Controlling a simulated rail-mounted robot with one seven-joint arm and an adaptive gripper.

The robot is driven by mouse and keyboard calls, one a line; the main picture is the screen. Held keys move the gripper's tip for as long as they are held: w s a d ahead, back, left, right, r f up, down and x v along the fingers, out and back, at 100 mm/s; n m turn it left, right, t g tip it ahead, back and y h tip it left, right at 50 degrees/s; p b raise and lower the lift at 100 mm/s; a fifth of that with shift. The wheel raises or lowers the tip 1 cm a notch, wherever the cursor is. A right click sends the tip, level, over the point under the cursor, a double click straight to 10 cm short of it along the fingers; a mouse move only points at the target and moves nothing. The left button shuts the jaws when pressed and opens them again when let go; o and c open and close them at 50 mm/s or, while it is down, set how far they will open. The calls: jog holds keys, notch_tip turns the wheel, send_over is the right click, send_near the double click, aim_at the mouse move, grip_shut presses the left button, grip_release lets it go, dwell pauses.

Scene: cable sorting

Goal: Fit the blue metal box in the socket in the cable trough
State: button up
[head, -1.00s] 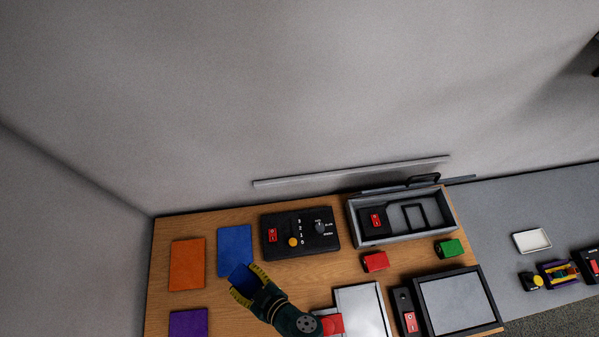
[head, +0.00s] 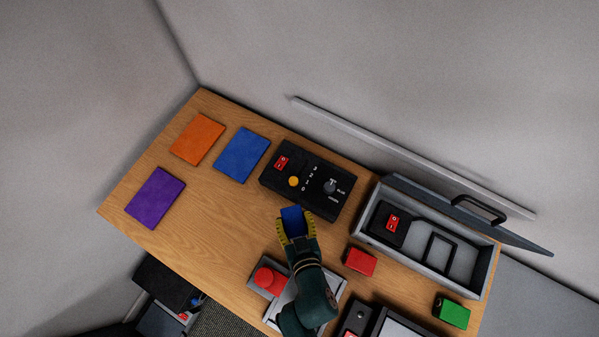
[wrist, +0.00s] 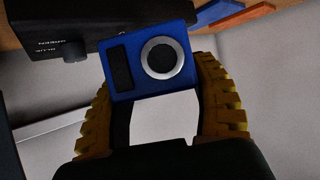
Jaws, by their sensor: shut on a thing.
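My gripper (head: 294,226) is shut on the blue metal box (head: 291,217), in front of the black control panel. In the wrist view the blue box (wrist: 152,62) sits between the yellow fingers of my gripper (wrist: 165,112) and shows a silver ring and a dark slot on its face. The grey cable trough (head: 376,246) stands to the right of my gripper with its lid open behind it. Inside the trough are a black block with a red switch (head: 391,221) and a black rectangular frame, the socket (head: 428,254), which looks empty.
The black control panel (head: 310,187) with a red switch and a yellow knob lies just beyond my gripper. A red box (head: 360,262) and a green box (head: 452,312) sit before the trough. Orange (head: 197,138), blue (head: 243,154) and purple (head: 155,198) mats lie at left.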

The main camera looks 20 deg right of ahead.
notch_tip(320, 180, down, 9)
jog(key=b, duration=0.3)
jog(key=shift+r, duration=0.15)
jog(key=shift+f+b, duration=0.2)
jog(key=shift+b, duration=0.2)
jog(key=o, duration=1.2)
jog(key=shift+o, duration=0.2)
